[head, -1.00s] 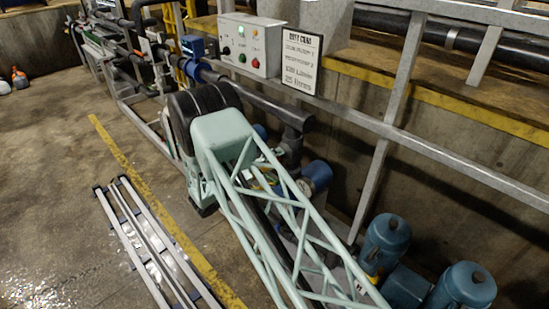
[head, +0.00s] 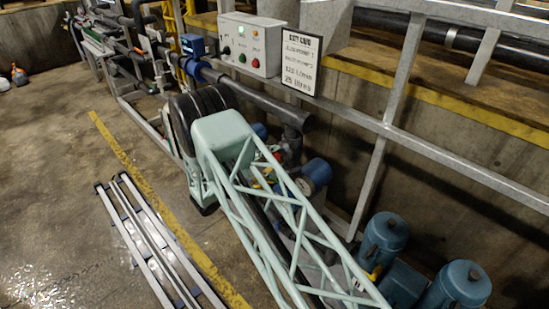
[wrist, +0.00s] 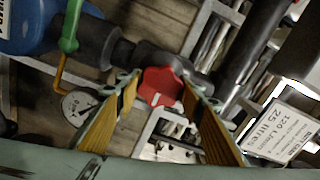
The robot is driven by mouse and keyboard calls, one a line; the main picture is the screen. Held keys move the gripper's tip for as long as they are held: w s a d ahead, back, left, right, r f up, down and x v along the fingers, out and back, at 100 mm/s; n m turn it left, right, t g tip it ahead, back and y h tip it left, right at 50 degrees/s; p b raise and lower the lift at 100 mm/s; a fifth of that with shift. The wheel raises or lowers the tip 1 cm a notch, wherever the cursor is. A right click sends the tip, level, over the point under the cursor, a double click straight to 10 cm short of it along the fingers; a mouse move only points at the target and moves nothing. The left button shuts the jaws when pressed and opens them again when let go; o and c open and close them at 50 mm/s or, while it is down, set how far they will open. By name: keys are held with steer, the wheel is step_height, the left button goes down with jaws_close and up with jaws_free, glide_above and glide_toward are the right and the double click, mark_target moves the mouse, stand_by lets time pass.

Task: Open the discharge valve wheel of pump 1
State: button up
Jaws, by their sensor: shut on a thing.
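A red lobed valve wheel (wrist: 160,86) shows in the middle of the wrist view, at the end of a dark pipe fitting (wrist: 100,45). My gripper (wrist: 163,84) has its two yellow-padded fingers on either side of the wheel, shut on it. The finger tips overlap the wheel's left and right edges. In the head view my pale green arm covers most of the gripper and wheel; only small red and yellow bits show beside the lattice. I cannot tell how far the wheel is turned.
A green lever (wrist: 70,28), a blue body (wrist: 30,28) and a round gauge (wrist: 78,106) sit close left of the gripper. A control box (head: 250,45), a white sign (head: 300,62) and a grey railing (head: 440,150) stand behind. Blue tanks (head: 383,240) are at lower right.

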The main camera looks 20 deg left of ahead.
stand_by(0.4)
steer(key=o, duration=0.9)
steer(key=shift+s, duration=0.1)
steer(key=shift+v, duration=5.9)
steer(key=shift+a, duration=0.1)
